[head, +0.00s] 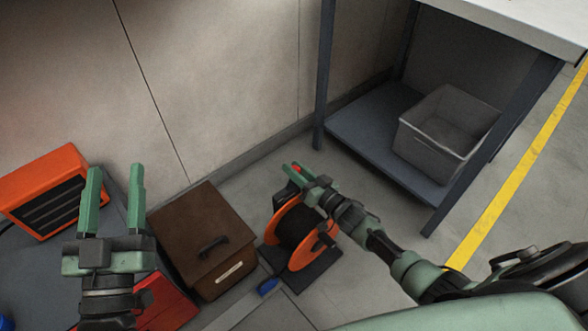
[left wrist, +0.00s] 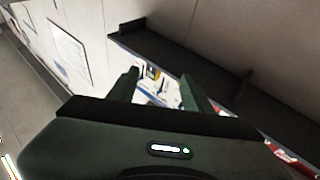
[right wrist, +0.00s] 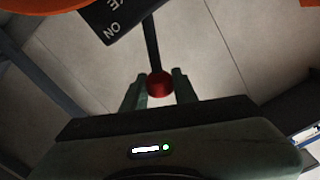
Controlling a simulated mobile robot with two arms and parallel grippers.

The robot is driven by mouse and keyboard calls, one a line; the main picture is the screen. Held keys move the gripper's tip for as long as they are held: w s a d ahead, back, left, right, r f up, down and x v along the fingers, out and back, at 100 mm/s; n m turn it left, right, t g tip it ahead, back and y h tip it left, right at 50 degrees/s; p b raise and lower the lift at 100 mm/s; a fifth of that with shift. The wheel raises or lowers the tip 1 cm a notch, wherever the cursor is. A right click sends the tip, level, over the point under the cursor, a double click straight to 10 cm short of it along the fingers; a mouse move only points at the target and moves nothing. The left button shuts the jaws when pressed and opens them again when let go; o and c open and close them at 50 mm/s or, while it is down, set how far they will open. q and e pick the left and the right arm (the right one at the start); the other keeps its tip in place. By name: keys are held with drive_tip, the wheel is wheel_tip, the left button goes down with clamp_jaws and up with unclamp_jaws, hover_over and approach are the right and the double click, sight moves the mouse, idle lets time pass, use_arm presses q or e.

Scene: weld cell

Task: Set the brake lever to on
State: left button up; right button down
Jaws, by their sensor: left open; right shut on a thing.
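The cable reel (head: 325,247) has orange flanges and a dark winding, and stands on a dark base on the floor. Its brake lever (right wrist: 152,45) is a dark rod with a red knob (right wrist: 160,84); the knob also shows small in the head view (head: 297,167). A black plate (right wrist: 115,14) beside the lever reads "ON"; its other lettering is cut off. My right gripper (right wrist: 158,88) is shut on the lever's red knob, above the reel in the head view (head: 299,178). My left gripper (head: 115,178) is open and empty, far left of the reel.
A brown box (head: 180,228) with a dark handle stands left of the reel. An orange unit (head: 45,165) and a red box (head: 172,308) are further left. A small blue thing (head: 267,287) lies near the reel. A grey bin (head: 440,140) sits on the table's lower shelf (head: 365,125).

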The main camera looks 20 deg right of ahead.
drive_tip(key=shift+d, duration=0.1)
drive_tip(key=c, duration=1.1)
unclamp_jaws()
drive_tip(key=shift+s, duration=0.1)
use_arm(q)
wheel_tip(320, 180, down, 11)
drive_tip(key=a+g+y+p, duration=0.1)
drive_tip(key=g+p, duration=0.1)
drive_tip(key=g, duration=0.4)
drive_tip(key=shift+a+y, duration=0.25)
drive_tip(key=shift+y, duration=0.15)
use_arm(e)
drive_tip(key=v, duration=0.7)
drive_tip(key=shift+s+d, duration=0.1)
drive_tip(key=shift+s, duration=0.15)
use_arm(q)
drive_tip(key=shift+r, duration=0.1)
